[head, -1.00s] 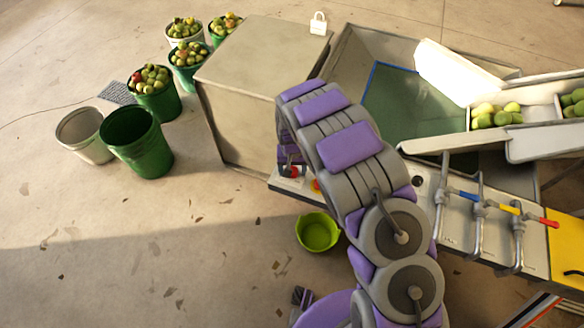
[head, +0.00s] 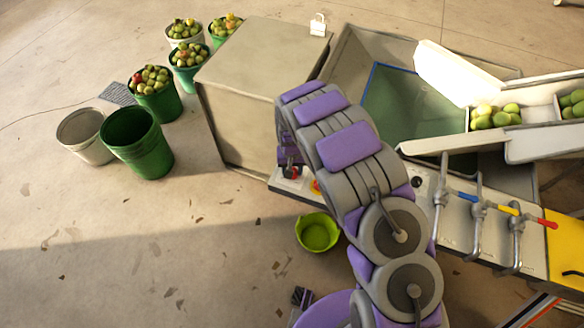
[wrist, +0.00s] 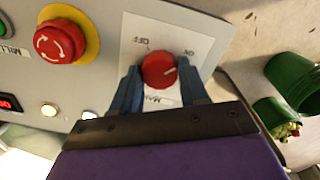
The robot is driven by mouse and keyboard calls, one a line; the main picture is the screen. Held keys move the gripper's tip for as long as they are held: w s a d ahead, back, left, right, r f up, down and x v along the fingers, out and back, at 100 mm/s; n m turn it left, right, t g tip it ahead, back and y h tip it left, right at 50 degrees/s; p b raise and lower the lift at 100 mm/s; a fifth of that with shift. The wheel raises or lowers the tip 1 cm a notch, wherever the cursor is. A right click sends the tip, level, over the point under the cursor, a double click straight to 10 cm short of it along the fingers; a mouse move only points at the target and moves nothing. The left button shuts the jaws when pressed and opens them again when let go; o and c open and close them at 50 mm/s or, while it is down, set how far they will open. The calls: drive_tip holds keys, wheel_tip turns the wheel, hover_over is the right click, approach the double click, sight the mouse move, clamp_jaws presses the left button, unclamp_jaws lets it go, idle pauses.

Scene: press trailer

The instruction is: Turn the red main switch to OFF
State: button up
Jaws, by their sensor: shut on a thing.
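The red main switch (wrist: 159,70) is a round knob on a white label plate (wrist: 203,42) marked OFF at upper left and ON at upper right. Its pale pointer mark faces right, slightly up, nearer the ON side. My gripper (wrist: 160,88) has one blue finger on each side of the knob and is shut on it. In the head view my gripper (head: 289,160) is at the left end of the control panel, with part of the red switch (head: 290,173) showing under it.
A red emergency stop button (wrist: 60,42) on a yellow ring sits left of the switch. A green bowl (head: 317,232) lies on the floor under the panel. Buckets of apples (head: 154,98) stand at the far left. Valve handles (head: 478,205) line the right.

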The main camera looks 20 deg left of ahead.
drive_tip(key=n+p, duration=0.1)
drive_tip(key=p, duration=0.1)
drive_tip(key=n+p, duration=0.3)
drive_tip(key=p, duration=0.1)
drive_tip(key=shift+r+n, duration=0.25)
drive_tip(key=shift+n, duration=0.05)
drive_tip(key=n+p, duration=0.5)
drive_tip(key=p, duration=0.2)
drive_tip(key=shift+n, duration=0.3)
drive_tip(key=n+p, duration=0.3)
drive_tip(key=p, duration=0.1)
drive_tip(key=shift+w+n+p, duration=0.1)
drive_tip(key=shift+n+p, duration=0.45)
drive_tip(key=shift+n, duration=0.45)
drive_tip(key=shift+f+n+p, duration=0.2)
drive_tip(key=shift+n+p, duration=0.3)
drive_tip(key=shift+n, duration=0.7)
drive_tip(key=o, duration=1)
drive_tip(key=shift+o, duration=0.2)
